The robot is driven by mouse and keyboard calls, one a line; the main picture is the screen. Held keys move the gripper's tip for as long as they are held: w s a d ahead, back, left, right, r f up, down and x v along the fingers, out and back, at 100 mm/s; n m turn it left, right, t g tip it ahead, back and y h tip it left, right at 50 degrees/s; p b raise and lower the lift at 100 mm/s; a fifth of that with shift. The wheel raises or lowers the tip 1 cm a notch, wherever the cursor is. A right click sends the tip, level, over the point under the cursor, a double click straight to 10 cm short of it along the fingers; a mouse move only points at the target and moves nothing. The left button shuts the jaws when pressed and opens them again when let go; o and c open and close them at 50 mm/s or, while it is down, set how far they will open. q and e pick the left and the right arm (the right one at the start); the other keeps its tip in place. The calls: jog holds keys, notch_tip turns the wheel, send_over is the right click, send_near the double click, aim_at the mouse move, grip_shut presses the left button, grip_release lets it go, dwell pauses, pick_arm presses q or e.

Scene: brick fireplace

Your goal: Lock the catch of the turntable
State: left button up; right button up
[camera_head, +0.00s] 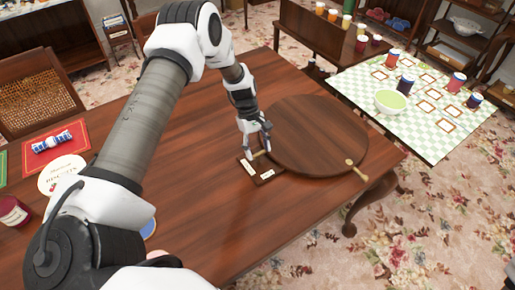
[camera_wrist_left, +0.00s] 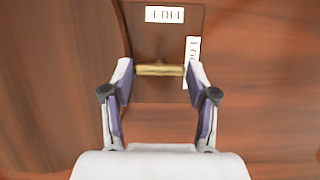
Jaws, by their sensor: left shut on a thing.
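The turntable (camera_head: 318,130) is a round dark wood disc on the table. A brass handle (camera_head: 356,169) sits at its near right rim. The catch's small wooden plate (camera_head: 268,177) lies by the disc's near left edge and carries two white labels, one (camera_wrist_left: 165,14) at the top and one (camera_wrist_left: 192,60) at the right in the wrist view. I cannot read them surely. My left gripper (camera_head: 257,154) reaches down over the plate. In the wrist view its fingertips (camera_wrist_left: 160,70) are shut on the ends of the brass catch lever (camera_wrist_left: 158,71), which lies crosswise. My right gripper is not seen.
The wooden table (camera_head: 200,220) is clear around the plate and toward its front edge. At the left are a red mat (camera_head: 75,137) with a blue-and-white item, a round white sign (camera_head: 62,173) and a dark red jar (camera_head: 12,211). A checked surface (camera_head: 420,130) with jars stands behind right.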

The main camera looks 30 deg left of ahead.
pick_arm(q)
jog(key=shift+f, duration=0.1)
jog(key=o, duration=1.1)
jog(key=shift+o, duration=0.2)
jog(key=v, duration=1.2)
jog(key=shift+d, duration=0.1)
